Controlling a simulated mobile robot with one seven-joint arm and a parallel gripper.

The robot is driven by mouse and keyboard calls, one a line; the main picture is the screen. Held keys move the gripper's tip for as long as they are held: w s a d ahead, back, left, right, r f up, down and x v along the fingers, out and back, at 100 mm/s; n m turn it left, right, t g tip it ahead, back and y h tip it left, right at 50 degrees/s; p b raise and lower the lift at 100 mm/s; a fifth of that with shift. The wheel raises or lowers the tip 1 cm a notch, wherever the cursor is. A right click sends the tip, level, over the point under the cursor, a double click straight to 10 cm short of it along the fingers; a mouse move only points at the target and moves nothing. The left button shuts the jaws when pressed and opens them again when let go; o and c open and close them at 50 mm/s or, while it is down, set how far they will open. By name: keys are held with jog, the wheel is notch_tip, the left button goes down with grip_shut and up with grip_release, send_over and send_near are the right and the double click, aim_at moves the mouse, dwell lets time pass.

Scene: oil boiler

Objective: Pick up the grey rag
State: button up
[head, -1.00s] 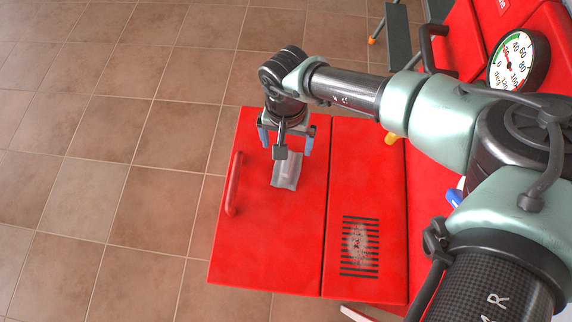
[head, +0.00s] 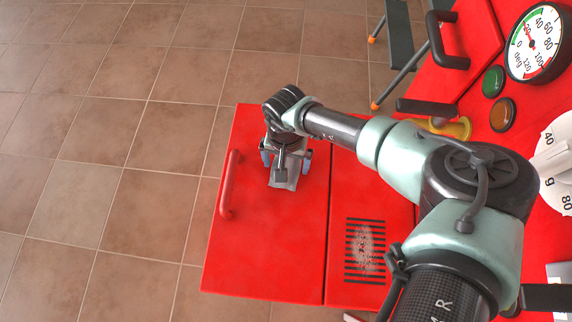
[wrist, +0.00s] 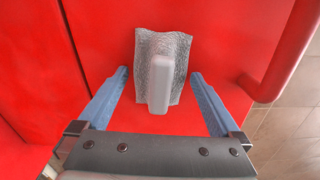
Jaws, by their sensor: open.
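The grey rag (head: 284,183) lies on the red panel (head: 270,250), partly hidden by my gripper in the head view. In the wrist view the crinkled rag (wrist: 180,62) lies ahead of the jaws, with a smooth pale grey block-like piece (wrist: 158,85) over its middle. I cannot tell whether that piece is part of the rag. My gripper (head: 286,163) is open above the rag; its blue fingers (wrist: 160,76) appear on either side of the rag's lower part, apart from it. The gap between the fingers and the panel is unclear.
A red bar handle (head: 230,185) stands out from the panel left of the rag; it is at the right in the wrist view (wrist: 295,50). A slotted vent (head: 365,250) is at the lower right. A gauge (head: 538,43) and buttons are at the upper right.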

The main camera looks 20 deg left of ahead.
aim_at(287, 161)
jog(key=shift+r, duration=0.1)
jog(key=c, duration=1.2)
notch_tip(287, 161, up, 10)
jog(key=p, duration=0.4)
jog(key=o, duration=0.7)
jog(key=c, duration=0.6)
jog(key=shift+o, duration=0.2)
